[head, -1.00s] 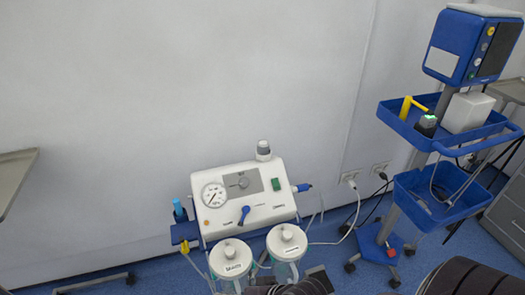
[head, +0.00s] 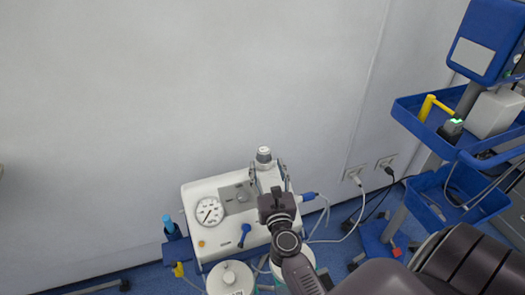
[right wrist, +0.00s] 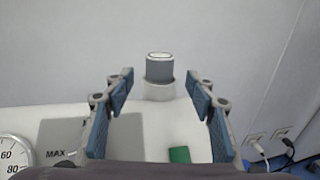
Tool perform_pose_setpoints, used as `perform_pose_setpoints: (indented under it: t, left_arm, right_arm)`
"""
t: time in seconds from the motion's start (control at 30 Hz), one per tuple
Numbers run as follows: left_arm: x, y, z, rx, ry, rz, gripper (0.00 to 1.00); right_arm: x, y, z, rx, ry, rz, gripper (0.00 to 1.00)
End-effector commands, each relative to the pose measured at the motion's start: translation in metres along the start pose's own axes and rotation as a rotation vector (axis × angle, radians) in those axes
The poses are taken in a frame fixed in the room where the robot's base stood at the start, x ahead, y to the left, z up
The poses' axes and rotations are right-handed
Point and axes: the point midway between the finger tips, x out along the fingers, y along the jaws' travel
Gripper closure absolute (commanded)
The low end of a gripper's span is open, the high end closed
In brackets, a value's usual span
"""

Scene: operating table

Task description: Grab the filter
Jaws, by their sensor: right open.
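The filter (head: 264,155) is a small grey and white cylinder standing upright on the back top edge of the white suction machine (head: 195,222). In the right wrist view the filter (right wrist: 159,69) stands in a pale round collar, centred between the fingers and beyond their tips. My right gripper (head: 268,171) is over the machine's top, just in front of the filter. In the right wrist view its two blue-padded fingers (right wrist: 159,82) are spread apart with nothing between them. My left gripper is not in view.
The machine carries a gauge (head: 208,211), a blue lever (head: 243,235) and a green switch (right wrist: 179,154). White-lidded jars (head: 231,279) stand in front. A blue cart (head: 420,120) is at right. A plain wall is behind.

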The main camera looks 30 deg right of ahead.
Motion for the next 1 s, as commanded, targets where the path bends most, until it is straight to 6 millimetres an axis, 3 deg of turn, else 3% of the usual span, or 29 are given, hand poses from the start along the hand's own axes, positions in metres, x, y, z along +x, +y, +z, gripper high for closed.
perform_pose_setpoints:
  t: [0.2, 0.3, 0.53, 0.7, 0.83, 1.0]
  left_arm:
    - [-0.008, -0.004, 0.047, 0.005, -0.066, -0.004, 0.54]
    - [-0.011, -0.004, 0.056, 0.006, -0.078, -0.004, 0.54]
    - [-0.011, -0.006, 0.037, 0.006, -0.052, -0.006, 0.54]
    - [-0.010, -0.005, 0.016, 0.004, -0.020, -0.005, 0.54]
    - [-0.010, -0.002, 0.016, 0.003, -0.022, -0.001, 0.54]
    - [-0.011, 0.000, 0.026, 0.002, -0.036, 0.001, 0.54]
  right_arm:
    - [0.022, 0.001, 0.002, -0.005, -0.004, 0.003, 0.49]
    - [0.036, 0.000, 0.002, -0.007, -0.005, 0.003, 0.49]
    - [0.064, 0.000, 0.000, -0.007, -0.004, 0.004, 0.49]
    - [0.069, 0.001, 0.000, -0.006, -0.003, 0.004, 0.49]
    - [0.068, 0.001, 0.000, -0.006, -0.003, 0.004, 0.49]
    - [0.068, 0.001, 0.000, -0.007, -0.003, 0.004, 0.68]
